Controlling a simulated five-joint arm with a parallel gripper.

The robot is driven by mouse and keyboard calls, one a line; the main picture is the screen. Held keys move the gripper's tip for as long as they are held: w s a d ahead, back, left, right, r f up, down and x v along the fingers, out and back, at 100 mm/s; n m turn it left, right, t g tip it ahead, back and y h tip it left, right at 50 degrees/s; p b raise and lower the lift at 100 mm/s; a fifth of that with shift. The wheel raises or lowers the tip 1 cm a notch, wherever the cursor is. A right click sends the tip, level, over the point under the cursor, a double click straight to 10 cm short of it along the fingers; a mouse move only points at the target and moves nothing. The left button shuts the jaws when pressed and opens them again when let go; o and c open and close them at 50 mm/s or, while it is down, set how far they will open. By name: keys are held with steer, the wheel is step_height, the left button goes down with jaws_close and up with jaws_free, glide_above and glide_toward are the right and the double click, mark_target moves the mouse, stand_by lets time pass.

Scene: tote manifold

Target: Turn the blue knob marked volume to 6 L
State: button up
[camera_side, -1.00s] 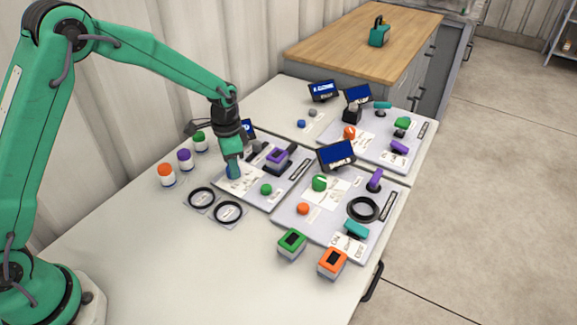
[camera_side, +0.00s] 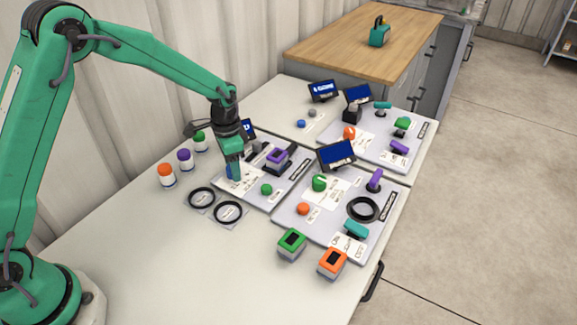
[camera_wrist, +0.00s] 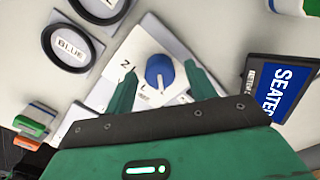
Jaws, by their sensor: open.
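The blue knob (camera_wrist: 159,70) is round with a white pointer line, on a white label plate in the wrist view. The pointer line runs toward the bottom of that picture. Dark marks, including an L, show on the plate left of the knob; other marks are hidden or too small. My gripper (camera_wrist: 160,82) is open, one green finger on each side of the knob, with visible gaps. In the side view the blue knob (camera_side: 233,174) is directly below my gripper (camera_side: 233,163), which points down and partly hides it.
A purple-topped block (camera_side: 277,157) and green knob (camera_side: 266,189) share the panel. A blue-screened display (camera_wrist: 281,88) stands to the right in the wrist view. Black rings (camera_side: 228,212) lie in front, and several capped jars (camera_side: 166,174) stand left.

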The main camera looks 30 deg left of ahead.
step_height(320, 180, up, 7)
steer(key=shift+f, duration=0.1)
steer(key=shift+r, duration=0.5)
stand_by(0.4)
steer(key=shift+s+r, duration=0.1)
steer(key=shift+r, duration=0.15)
steer(key=s+a+r+n+t, duration=0.3)
steer(key=s+r+n+t, duration=0.15)
steer(key=s+r, duration=1.15)
steer(key=s+f+n+t, duration=0.1)
steer(key=s+f+n, duration=0.1)
steer(key=s, duration=0.8)
steer(key=shift+a, duration=0.25)
